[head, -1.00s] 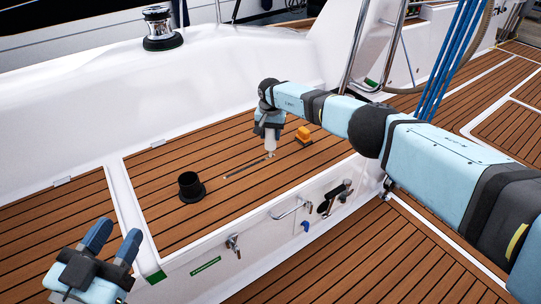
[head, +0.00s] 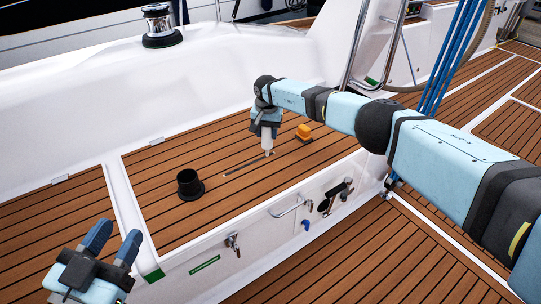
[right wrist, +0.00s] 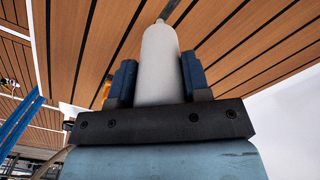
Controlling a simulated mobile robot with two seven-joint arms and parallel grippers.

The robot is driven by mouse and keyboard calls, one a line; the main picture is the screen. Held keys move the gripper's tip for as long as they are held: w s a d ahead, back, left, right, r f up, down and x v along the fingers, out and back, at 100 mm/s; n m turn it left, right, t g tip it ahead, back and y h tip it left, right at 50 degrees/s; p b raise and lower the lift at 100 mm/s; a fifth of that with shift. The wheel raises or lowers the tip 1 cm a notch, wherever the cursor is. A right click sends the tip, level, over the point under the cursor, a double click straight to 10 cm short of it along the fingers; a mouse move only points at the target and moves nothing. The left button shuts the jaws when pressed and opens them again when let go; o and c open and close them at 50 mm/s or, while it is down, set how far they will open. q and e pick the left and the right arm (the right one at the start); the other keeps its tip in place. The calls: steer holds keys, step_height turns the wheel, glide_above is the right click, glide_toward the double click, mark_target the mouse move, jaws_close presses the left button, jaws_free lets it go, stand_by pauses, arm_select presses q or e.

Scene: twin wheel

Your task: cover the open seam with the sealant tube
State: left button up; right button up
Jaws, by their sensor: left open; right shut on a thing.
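The white sealant tube (head: 267,146) points nozzle-down in my right gripper (head: 266,132), which is shut on it. The tube also fills the middle of the right wrist view (right wrist: 160,70), between two blue finger pads. The open seam (head: 245,166) is a thin dark line on the teak bench top. The tube's tip is at or just above the seam's right end; I cannot tell whether it touches. A dark strip of the seam shows beyond the tip in the right wrist view (right wrist: 171,8). My left gripper (head: 114,240) is open and empty at lower left.
A black round cup-like fitting (head: 190,186) stands on the bench left of the seam. An orange block (head: 304,133) lies right of the tube. A winch (head: 160,27) is at the back. Handles and valves (head: 288,207) line the bench's white front face.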

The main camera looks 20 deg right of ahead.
steer(key=shift+w+d+f+b, duration=0.2)
steer(key=shift+d+f+b, duration=0.15)
steer(key=shift+d, duration=0.2)
steer(key=shift+d+r, duration=0.1)
steer(key=shift+r, duration=0.2)
arm_select(q)
steer(key=shift+f, duration=0.75)
arm_select(e)
steer(key=shift+s+a, duration=0.1)
steer(key=shift+a, duration=0.3)
steer(key=shift+s+a+p, duration=0.2)
steer(key=shift+a, duration=0.4)
steer(key=shift+s+a+p, duration=0.15)
steer(key=shift+a+p, duration=0.05)
steer(key=shift+a, duration=0.35)
arm_select(q)
steer(key=shift+r, duration=0.2)
arm_select(e)
steer(key=shift+d, duration=0.1)
